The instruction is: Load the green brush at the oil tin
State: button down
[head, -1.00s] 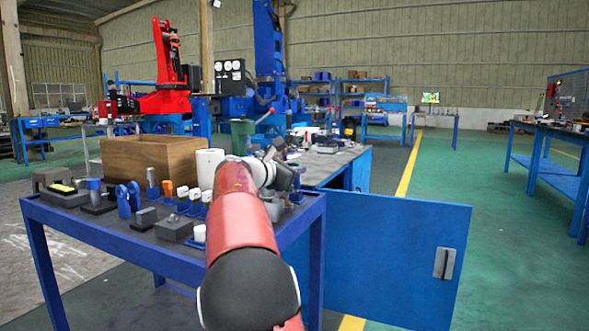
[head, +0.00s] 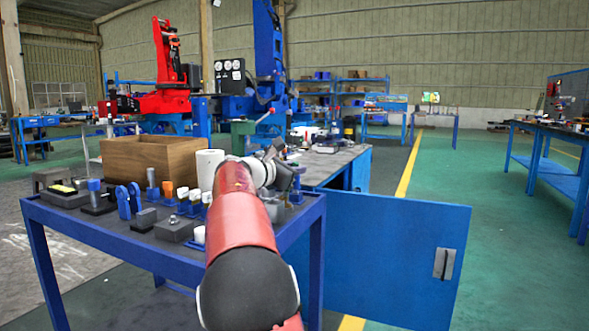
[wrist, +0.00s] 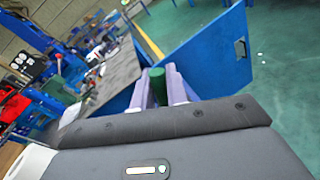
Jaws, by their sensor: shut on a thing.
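My gripper (wrist: 160,78) is shut on the green brush (wrist: 157,88). In the wrist view only a dark green upright piece of it shows between the two pale fingers. In the head view my gripper sits over the right end of the blue table (head: 120,240), mostly behind my own red arm, and the brush cannot be made out there. I cannot pick out the oil tin with certainty; things at that end of the table are partly hidden by my arm.
On the table stand a wooden box (head: 150,160), a white roll (head: 209,168), a grey block (head: 174,229) and several small blue holders. A workbench (head: 330,160) lies behind, with a blue panel (head: 385,255) jutting right.

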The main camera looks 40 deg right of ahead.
jog(key=shift+r+p, duration=3.05)
jog(key=shift+r, duration=0.25)
jog(key=shift+s+f, duration=0.1)
